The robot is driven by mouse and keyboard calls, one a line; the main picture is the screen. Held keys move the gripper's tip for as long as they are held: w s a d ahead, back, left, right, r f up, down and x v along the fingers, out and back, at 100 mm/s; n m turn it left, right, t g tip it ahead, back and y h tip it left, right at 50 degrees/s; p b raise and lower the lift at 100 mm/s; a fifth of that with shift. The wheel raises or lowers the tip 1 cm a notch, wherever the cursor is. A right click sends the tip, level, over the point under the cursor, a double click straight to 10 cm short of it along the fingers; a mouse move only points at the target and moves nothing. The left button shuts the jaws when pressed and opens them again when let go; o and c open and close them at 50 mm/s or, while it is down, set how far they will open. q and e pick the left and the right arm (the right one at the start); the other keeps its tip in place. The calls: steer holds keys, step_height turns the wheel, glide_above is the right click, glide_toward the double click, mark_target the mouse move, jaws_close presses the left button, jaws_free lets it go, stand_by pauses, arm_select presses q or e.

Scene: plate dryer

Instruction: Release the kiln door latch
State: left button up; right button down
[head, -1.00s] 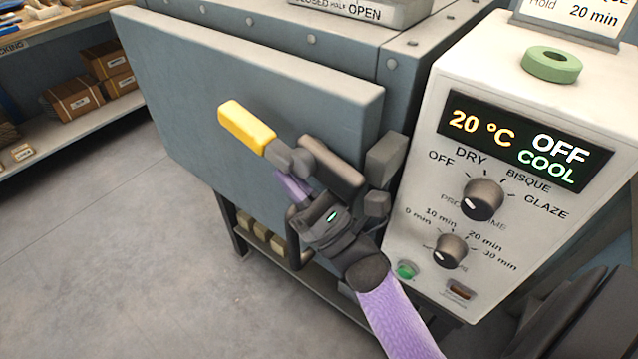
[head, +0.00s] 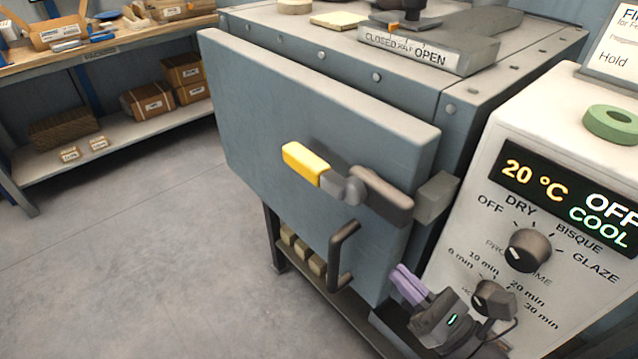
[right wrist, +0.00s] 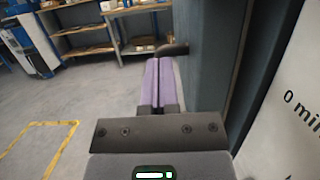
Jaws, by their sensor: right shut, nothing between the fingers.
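The latch is a lever on the front of the blue-grey kiln door (head: 290,95). It has a yellow grip (head: 305,163), a grey hub (head: 345,188) and a brown-grey bar (head: 382,195) reaching right to the keeper block (head: 436,197). I cannot tell whether the bar is engaged. The door looks closed. My right gripper (head: 407,280), with purple fingers, is shut and empty, below and right of the latch and apart from it. Its shut fingers (right wrist: 159,65) show in the right wrist view, beside the door face. My left gripper is out of view.
A dark door handle (head: 342,255) sticks out below the latch. The white control box (head: 475,215) with knobs stands close on the right. A shelf unit (head: 130,145) with boxes is at the back left. The floor before the door is clear.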

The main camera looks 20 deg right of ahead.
mark_target(318, 185)
steer(key=p+x, duration=0.1)
steer(key=x, duration=1.7)
steer(key=shift+w+p, duration=0.35)
steer(key=shift+w+a, duration=0.15)
steer(key=shift+w, duration=0.15)
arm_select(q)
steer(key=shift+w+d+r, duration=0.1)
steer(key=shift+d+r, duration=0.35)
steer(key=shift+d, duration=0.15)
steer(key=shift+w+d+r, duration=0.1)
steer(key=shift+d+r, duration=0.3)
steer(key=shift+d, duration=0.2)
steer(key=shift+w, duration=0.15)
